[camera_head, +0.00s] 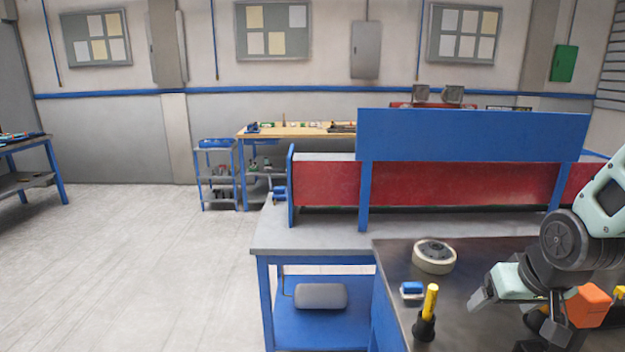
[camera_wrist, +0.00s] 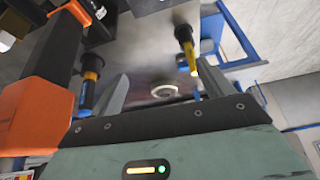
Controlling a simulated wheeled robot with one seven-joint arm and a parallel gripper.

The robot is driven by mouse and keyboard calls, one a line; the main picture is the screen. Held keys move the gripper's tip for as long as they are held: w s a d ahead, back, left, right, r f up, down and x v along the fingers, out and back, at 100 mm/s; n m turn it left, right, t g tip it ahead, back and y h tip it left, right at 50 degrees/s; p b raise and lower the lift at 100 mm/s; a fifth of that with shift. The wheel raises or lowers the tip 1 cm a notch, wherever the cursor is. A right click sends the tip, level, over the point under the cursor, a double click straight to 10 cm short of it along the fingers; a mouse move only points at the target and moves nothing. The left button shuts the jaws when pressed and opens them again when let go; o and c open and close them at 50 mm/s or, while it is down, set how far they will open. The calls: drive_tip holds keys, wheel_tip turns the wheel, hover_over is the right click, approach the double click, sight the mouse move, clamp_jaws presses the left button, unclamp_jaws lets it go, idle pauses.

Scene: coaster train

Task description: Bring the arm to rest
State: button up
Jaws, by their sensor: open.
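My gripper (camera_head: 508,290) is at the right of the head view, low above the dark worktop (camera_head: 468,262). In the wrist view, the two grey fingers of my gripper (camera_wrist: 162,74) stand wide apart, with nothing held between them. The arm is bent, with its upper links at the right edge of the head view.
A yellow-handled tool in a black holder (camera_head: 427,312), a blue and white item (camera_head: 411,291) and a round cream and dark object (camera_head: 434,257) stand left of my gripper. An orange object (camera_head: 589,306) is close on its right. A blue panel (camera_head: 470,134) rises behind. Floor is clear at left.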

drive_tip(key=s+r+g, duration=0.2)
drive_tip(key=s, duration=0.4)
drive_tip(key=s+a+f+n+g+b, duration=0.1)
drive_tip(key=s+a+f+n+b, duration=0.3)
drive_tip(key=s+a, duration=0.3)
drive_tip(key=s+a+f+n+g+b, duration=0.2)
drive_tip(key=s+a+f+n+b, duration=0.2)
drive_tip(key=a, duration=0.7)
drive_tip(key=s+b, duration=0.2)
drive_tip(key=s, duration=0.1)
drive_tip(key=shift+a+f+y, duration=0.15)
drive_tip(key=shift+a+y, duration=0.2)
drive_tip(key=shift+y, duration=0.05)
